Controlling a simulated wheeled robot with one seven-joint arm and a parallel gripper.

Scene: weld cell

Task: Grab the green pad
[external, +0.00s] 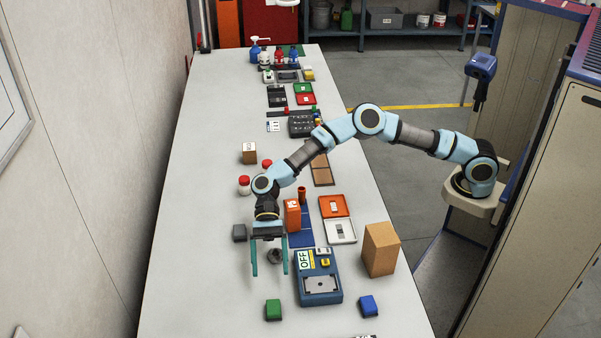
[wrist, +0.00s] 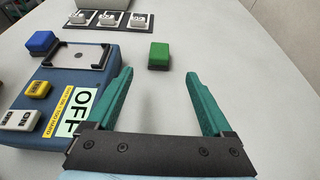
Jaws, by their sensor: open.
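The green pad (external: 273,309) is a small green block lying on the table near its front end, left of the blue control box. In the wrist view the green pad (wrist: 159,56) lies beyond my fingertips, roughly midway between them sideways. My gripper (external: 270,274) is open and empty, with its two teal fingers pointing toward the pad. In the wrist view my gripper (wrist: 160,84) shows its fingers wide apart, with only bare table between them. The pad is apart from both fingers.
The blue control box (external: 318,278) with an OFF label stands right of my gripper. A blue block (external: 368,306) and a cardboard box (external: 380,249) are farther right. A round grey part (external: 274,256) shows by my fingers. The table left of the pad is clear.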

